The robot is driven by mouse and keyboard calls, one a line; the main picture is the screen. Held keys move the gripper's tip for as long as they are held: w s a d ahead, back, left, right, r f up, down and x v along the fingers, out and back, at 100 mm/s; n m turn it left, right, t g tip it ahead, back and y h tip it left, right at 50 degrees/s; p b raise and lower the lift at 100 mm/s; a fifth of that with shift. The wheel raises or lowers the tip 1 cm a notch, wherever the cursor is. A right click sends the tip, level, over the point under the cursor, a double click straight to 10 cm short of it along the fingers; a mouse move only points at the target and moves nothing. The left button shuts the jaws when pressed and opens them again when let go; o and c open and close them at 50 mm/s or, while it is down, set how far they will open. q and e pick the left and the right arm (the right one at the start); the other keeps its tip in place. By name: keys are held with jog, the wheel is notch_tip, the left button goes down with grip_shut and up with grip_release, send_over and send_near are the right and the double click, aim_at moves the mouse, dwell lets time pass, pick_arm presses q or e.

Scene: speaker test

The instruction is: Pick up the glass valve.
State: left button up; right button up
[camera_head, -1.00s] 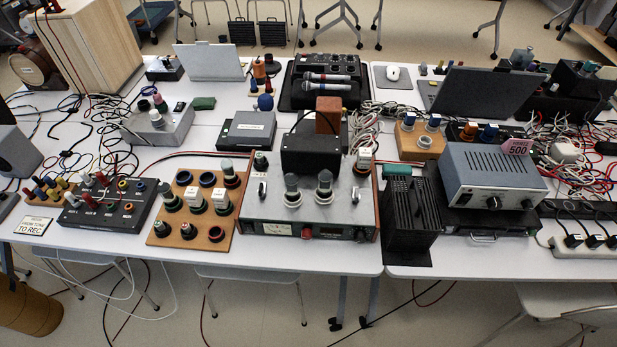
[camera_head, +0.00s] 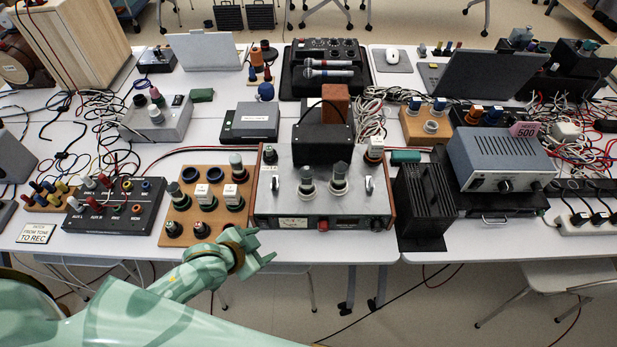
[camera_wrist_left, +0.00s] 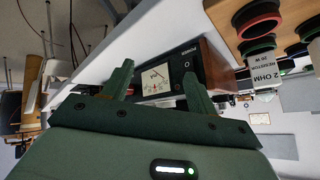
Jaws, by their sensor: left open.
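Two grey-topped glass valves stand upright in white collars on the silver amplifier (camera_head: 263,202) with wooden sides, a left one (camera_head: 307,176) and a right one (camera_head: 340,174). A similar grey-topped piece (camera_head: 236,163) stands at the back of the wooden socket board; I cannot tell whether it is a valve. My left gripper (camera_head: 264,246) is open and empty, in front of the amplifier's left front corner and apart from the valves. In the left wrist view its fingers (camera_wrist_left: 158,72) point toward the amplifier's front meter (camera_wrist_left: 157,80). No valve is clear there.
The wooden socket board (camera_head: 168,230) with labelled resistors stands left of the amplifier; one resistor (camera_wrist_left: 265,82) shows in the wrist view. A black box (camera_head: 322,143) sits on the amplifier behind the valves. A black finned block (camera_head: 420,205) stands close on its right.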

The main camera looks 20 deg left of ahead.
pick_arm(q)
jog(key=w+r+t+h, duration=0.1)
jog(key=w+r+h, duration=0.25)
jog(key=r, duration=0.25)
jog(key=t+h, duration=0.1)
jog(key=h, duration=0.1)
send_near(300, 176)
jog(key=shift+n+t, duration=0.3)
jog(key=x, duration=0.2)
jog(key=b+x, duration=0.1)
jog(key=x, duration=0.2)
jog(key=b+x, duration=0.1)
jog(key=x, duration=0.1)
jog(key=shift+w+d+f, duration=0.1)
jog(key=shift+f, duration=0.3)
jog(key=x, duration=0.3)
jog(key=b+x, duration=0.1)
jog(key=x, duration=0.2)
jog(key=shift+d+r, duration=0.15)
jog(key=shift+d, duration=0.1)
jog(key=c, duration=1.1)
